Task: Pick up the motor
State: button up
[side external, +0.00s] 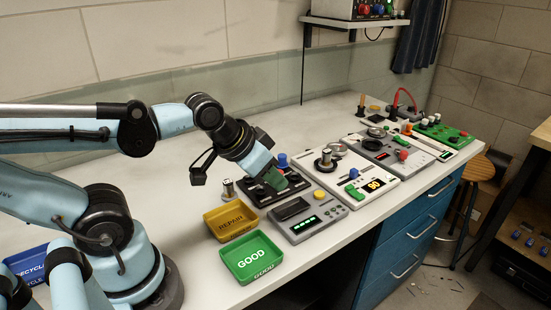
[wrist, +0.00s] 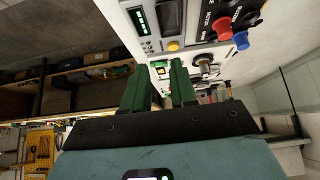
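A small silver cylinder that looks like a motor (side external: 228,190) stands upright on the bench behind the yellow bin, left of my gripper. Another silver cylinder (side external: 326,158) stands on a black round base on the white panel; a similar cylinder shows just beyond my fingertips in the wrist view (wrist: 203,64). I cannot tell for certain which one is the task's motor. My gripper (side external: 275,181) has green fingers and hangs over the black panel. In the wrist view my gripper (wrist: 160,78) is open, with a clear gap between the fingers and nothing held.
A yellow REPAIR bin (side external: 231,220) and a green GOOD bin (side external: 251,258) stand at the front. A grey box with a green display (side external: 308,216) sits to their right. A black panel (side external: 262,191) lies under my gripper. More instruments line the bench to the right. Bare bench lies left of the bins.

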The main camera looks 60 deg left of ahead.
jog(key=o, duration=0.5)
jog(key=w+a+r+n+g, duration=0.1)
jog(key=w+a+r+n, duration=0.1)
jog(key=w+r+n, duration=0.35)
jog(key=n+g+h, duration=0.1)
jog(key=n+g, duration=0.4)
jog(key=n, duration=1.7)
send_over(327, 150)
jog(key=s, duration=0.1)
notch_tip(327, 150, down, 4)
jog(key=f, duration=0.5)
jog(key=shift+w+f, duration=0.2)
jog(key=shift+f, duration=0.1)
jog(key=shift+w+d+f, duration=0.1)
jog(key=shift+f, duration=1.3)
jog(key=shift+w+f, duration=0.1)
jog(key=shift+f, duration=1.25)
